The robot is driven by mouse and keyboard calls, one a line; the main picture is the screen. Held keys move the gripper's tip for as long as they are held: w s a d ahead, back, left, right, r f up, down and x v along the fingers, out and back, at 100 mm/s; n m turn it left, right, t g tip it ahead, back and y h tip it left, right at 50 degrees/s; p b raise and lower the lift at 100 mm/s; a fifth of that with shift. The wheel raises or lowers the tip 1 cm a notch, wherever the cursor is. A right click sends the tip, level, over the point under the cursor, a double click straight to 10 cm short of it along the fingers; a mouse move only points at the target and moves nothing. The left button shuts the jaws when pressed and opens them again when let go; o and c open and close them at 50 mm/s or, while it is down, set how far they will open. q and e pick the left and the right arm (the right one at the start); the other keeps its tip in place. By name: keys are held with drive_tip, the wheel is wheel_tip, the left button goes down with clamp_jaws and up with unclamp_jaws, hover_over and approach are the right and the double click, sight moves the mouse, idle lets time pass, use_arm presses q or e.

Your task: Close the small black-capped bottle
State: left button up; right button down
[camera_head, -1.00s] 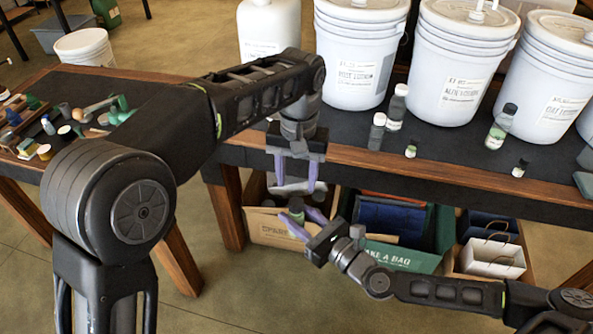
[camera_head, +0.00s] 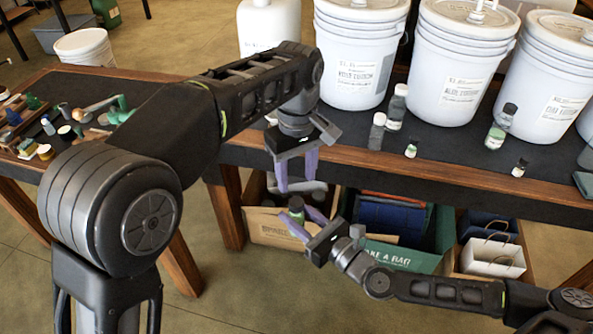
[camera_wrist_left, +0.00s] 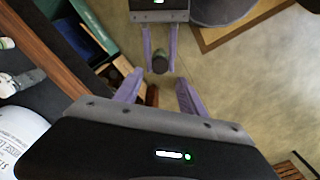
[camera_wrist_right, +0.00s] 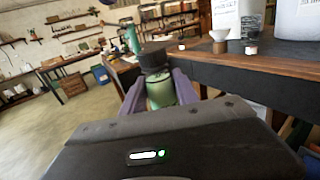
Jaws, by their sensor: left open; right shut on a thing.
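My right gripper (camera_head: 296,214) is shut on a small green bottle with a black cap (camera_head: 296,204), held upright in front of the table's edge. In the right wrist view the green body (camera_wrist_right: 161,91) stands between the fingers and the black cap (camera_wrist_right: 154,60) is on top. I cannot tell how tightly the cap sits. My left gripper (camera_head: 297,187) is open, fingers pointing down, just above the bottle. In the left wrist view the cap (camera_wrist_left: 160,63) shows ahead of the open left fingers (camera_wrist_left: 157,88), which do not appear to touch it.
The dark table (camera_head: 450,150) with a wooden edge carries large white buckets (camera_head: 358,55) and several small bottles (camera_head: 377,131). Below stand a cardboard box (camera_head: 262,229), a green crate (camera_head: 405,257) and bags (camera_head: 492,258). Another table (camera_head: 75,80) is at the left.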

sight(297, 201)
use_arm(q)
wheel_tip(297, 201, down, 7)
drive_tip(key=shift+f, duration=0.15)
drive_tip(key=shift+c, duration=0.2)
clamp_jaws()
idle(0.6)
